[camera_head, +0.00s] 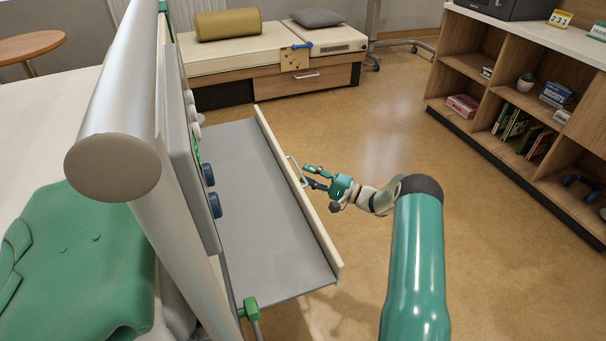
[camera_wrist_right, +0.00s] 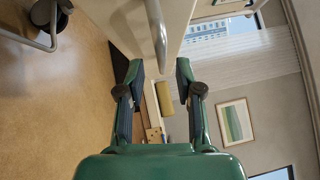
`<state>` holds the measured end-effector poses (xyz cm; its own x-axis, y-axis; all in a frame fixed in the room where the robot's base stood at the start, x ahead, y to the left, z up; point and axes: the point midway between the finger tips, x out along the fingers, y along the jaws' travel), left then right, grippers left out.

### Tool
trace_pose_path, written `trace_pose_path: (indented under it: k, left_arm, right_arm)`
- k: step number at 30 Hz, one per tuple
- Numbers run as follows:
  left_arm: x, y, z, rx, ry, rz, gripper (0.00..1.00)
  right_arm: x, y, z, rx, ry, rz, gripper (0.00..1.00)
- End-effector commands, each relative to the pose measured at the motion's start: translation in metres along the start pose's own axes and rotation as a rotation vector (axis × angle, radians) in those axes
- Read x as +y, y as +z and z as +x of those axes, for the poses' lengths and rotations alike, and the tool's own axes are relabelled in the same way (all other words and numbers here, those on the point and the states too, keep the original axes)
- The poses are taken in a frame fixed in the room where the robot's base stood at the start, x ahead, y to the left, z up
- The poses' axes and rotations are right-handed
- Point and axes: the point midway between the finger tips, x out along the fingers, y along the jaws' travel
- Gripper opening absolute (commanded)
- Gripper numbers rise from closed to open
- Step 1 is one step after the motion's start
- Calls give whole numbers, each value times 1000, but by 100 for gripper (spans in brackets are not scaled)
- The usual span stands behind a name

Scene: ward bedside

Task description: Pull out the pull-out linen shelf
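The pull-out linen shelf (camera_head: 262,215) is a grey board with a cream front panel (camera_head: 318,236), extending out from the bed end over the floor. A metal bar handle (camera_head: 297,172) sits on the outer face of the panel; it also shows in the right wrist view (camera_wrist_right: 157,36). My right gripper (camera_head: 308,176) is just outside the handle. In the wrist view its two fingers (camera_wrist_right: 159,76) are spread apart with nothing between them, and the handle lies just beyond the fingertips. My left gripper is not in view.
The bed's rail and end post (camera_head: 115,110) and a control panel (camera_head: 190,140) stand left of the shelf. A green cloth-like item (camera_head: 75,265) lies on the bed. A bench (camera_head: 240,55) is behind, and a bookcase (camera_head: 530,90) stands at right. The floor (camera_head: 390,120) between is clear.

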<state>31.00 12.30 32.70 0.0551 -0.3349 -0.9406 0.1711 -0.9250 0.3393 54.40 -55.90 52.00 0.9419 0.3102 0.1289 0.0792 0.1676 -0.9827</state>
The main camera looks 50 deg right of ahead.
Motion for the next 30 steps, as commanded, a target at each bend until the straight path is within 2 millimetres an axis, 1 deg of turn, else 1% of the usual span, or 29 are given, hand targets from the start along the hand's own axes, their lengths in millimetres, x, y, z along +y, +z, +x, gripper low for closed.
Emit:
trace_pose_path:
  k: [1,9,12,15,20,30]
  left_arm:
    - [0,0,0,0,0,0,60]
    - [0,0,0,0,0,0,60]
    - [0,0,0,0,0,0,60]
    - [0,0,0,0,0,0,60]
    - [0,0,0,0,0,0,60]
    - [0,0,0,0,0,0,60]
  right_arm:
    - [0,-1,-11,4,1,1,35]
    - [1,-2,-65,5,1,0,35]
    - [1,-2,-80,5,1,0,35]
    - [2,-2,-91,4,2,0,35]
    - [2,-1,-97,2,1,0,35]
    - [2,-1,-97,2,1,0,35]
